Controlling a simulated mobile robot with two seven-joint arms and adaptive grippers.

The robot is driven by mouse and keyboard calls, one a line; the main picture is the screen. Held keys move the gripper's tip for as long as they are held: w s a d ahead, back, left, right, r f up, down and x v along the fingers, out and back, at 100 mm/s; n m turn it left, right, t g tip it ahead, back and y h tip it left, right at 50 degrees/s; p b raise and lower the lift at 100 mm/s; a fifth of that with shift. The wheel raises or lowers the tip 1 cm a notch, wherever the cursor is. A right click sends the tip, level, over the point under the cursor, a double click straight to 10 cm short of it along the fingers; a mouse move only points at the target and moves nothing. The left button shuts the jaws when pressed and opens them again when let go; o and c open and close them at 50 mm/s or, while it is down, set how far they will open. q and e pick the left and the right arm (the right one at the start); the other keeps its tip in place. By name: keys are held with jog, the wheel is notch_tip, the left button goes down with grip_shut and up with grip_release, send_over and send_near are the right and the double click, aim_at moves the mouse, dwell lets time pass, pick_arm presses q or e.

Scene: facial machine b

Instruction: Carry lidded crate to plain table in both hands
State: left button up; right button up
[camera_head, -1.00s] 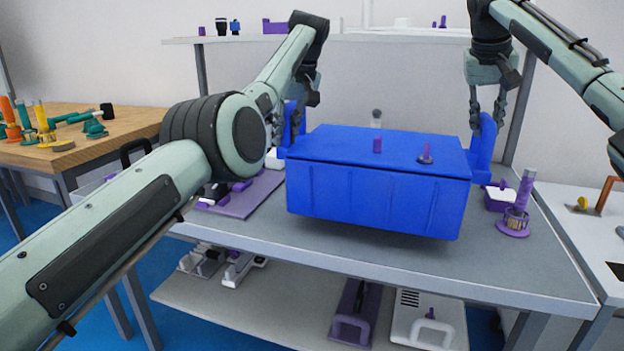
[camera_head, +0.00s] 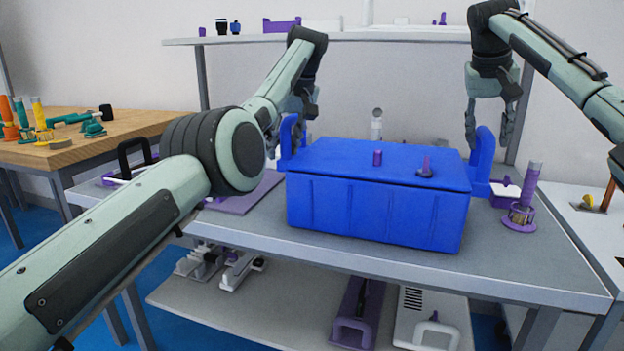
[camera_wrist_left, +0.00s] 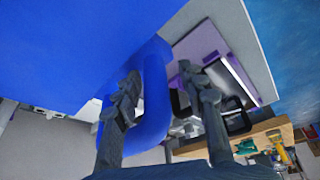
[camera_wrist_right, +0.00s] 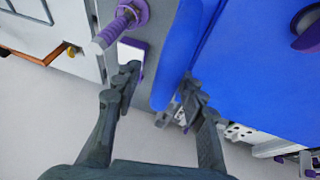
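The blue lidded crate (camera_head: 375,211) sits upright on the grey tabletop (camera_head: 300,238), its lid closed. My left gripper (camera_head: 303,112) is at the crate's left handle (camera_head: 289,140). In the left wrist view its fingers (camera_wrist_left: 160,100) stand apart around the handle, with a gap on one side. My right gripper (camera_head: 488,125) is at the right handle (camera_head: 482,160). In the right wrist view its fingers (camera_wrist_right: 160,90) are spread either side of the handle.
A purple-based cylinder tool (camera_head: 523,200) and a small purple box (camera_head: 503,193) stand right of the crate. A purple board (camera_head: 245,197) lies to its left. A wooden table (camera_head: 100,143) with tools is at left. The grey table's front strip is clear.

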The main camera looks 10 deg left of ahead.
aim_at(287, 132)
pick_arm(q)
jog(key=shift+d, duration=0.15)
pick_arm(e)
jog(key=shift+a, duration=0.15)
pick_arm(q)
jog(key=shift+r, duration=0.1)
jog(key=shift+d+r, duration=0.15)
jog(key=shift+r, duration=0.15)
jog(key=v, duration=0.6)
jog(key=shift+s+r, duration=0.1)
pick_arm(e)
jog(key=shift+a, duration=0.1)
pick_arm(q)
jog(key=shift+r, duration=0.2)
pick_arm(e)
jog(key=shift+r, duration=0.1)
jog(key=v, duration=1.1)
jog(key=shift+s+r, duration=0.2)
jog(key=shift+r, duration=0.2)
